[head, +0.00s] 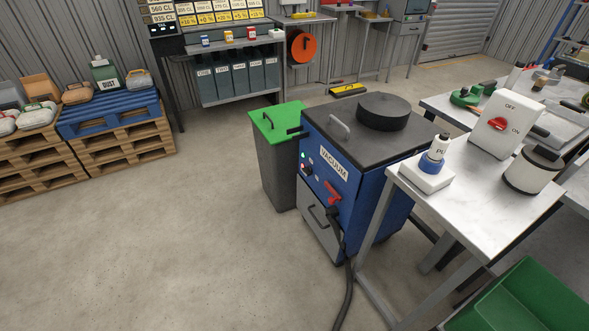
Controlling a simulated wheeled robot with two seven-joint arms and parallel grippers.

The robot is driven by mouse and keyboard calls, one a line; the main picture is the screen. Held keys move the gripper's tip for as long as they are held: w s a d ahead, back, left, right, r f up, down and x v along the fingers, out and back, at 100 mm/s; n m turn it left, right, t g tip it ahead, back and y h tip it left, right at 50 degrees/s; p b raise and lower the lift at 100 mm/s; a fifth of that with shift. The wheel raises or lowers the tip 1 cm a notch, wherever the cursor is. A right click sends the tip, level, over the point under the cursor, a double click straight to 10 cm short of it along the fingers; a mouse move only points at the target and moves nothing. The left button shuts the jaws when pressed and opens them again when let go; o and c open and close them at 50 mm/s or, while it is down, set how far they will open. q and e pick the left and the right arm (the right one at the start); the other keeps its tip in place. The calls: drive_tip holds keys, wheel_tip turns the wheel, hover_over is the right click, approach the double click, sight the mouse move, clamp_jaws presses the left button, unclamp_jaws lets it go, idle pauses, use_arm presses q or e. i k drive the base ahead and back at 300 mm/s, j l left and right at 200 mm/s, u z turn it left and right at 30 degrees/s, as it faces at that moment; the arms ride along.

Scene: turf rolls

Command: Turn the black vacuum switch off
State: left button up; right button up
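The blue vacuum (375,185) with a dark top stands on the floor right of centre, with a "VACUUM" label on its front. Its front panel has a small lit greenish lamp (303,155) and a small dark control (308,169) below it. I cannot make out for sure which control is the black switch, or its position. A red part (333,192) sits lower on the front, above a black hose (346,290). Neither of my grippers is in view.
A white box (490,138) with a red knob marked OFF and ON stands on the metal table (455,195) to the right. A grey bin (277,160) with a green lid stands left of the vacuum. A green crate (530,300) is lower right. Floor ahead and left is clear.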

sight(307, 171)
drive_tip(key=i+j+z, duration=0.1)
drive_tip(key=z, duration=0.35)
drive_tip(key=j+z, duration=0.2)
drive_tip(key=z, duration=0.2)
drive_tip(key=j+z, duration=0.25)
drive_tip(key=z, duration=0.2)
drive_tip(key=j+z, duration=0.2)
drive_tip(key=z, duration=0.25)
drive_tip(key=j+z, duration=0.2)
drive_tip(key=z, duration=0.25)
